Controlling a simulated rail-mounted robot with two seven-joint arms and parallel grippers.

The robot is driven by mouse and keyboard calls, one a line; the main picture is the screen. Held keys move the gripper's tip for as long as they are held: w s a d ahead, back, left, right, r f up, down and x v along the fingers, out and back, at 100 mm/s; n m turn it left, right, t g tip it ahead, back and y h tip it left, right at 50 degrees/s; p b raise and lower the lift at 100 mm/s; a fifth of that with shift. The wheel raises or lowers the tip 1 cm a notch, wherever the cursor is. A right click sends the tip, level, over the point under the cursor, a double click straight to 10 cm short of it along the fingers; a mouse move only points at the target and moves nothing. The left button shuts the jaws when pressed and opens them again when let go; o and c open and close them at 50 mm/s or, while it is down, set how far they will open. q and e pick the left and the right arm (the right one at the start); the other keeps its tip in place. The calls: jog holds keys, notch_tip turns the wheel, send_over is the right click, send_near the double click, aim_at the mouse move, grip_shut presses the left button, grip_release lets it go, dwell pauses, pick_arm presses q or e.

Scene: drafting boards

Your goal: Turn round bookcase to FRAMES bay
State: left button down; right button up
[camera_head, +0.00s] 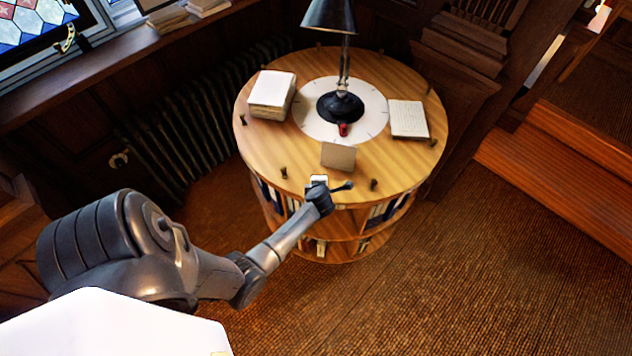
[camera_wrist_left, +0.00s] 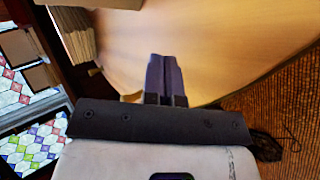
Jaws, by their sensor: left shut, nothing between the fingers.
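The round bookcase (camera_head: 390,165) has a pale wooden top, dark pegs around its rim and books on shelves below. In the left wrist view its wooden top (camera_wrist_left: 215,45) fills much of the upper picture. My left gripper (camera_head: 319,180) is at the near rim of the top, in front of a small tan card (camera_head: 339,156). In the left wrist view its fingers (camera_wrist_left: 165,75) are together, with nothing between them, seen against the top. I cannot tell whether they touch a peg. No FRAMES label can be read. My right gripper is not in view.
A black lamp (camera_head: 341,105) stands on the pale disc (camera_head: 312,122) mid-top, with a small red object (camera_head: 343,129) beside it. Paper stacks (camera_head: 271,90) and (camera_head: 408,119) lie left and right. A radiator (camera_head: 190,120) stands behind left, wooden steps (camera_head: 560,170) right. Front right floor is clear.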

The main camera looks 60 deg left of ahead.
pick_arm(q)
notch_tip(320, 180, up, 3)
jog(key=p, duration=0.3)
jog(key=shift+r, duration=0.2)
jog(key=shift+r+p, duration=0.3)
jog(key=shift+r, duration=2)
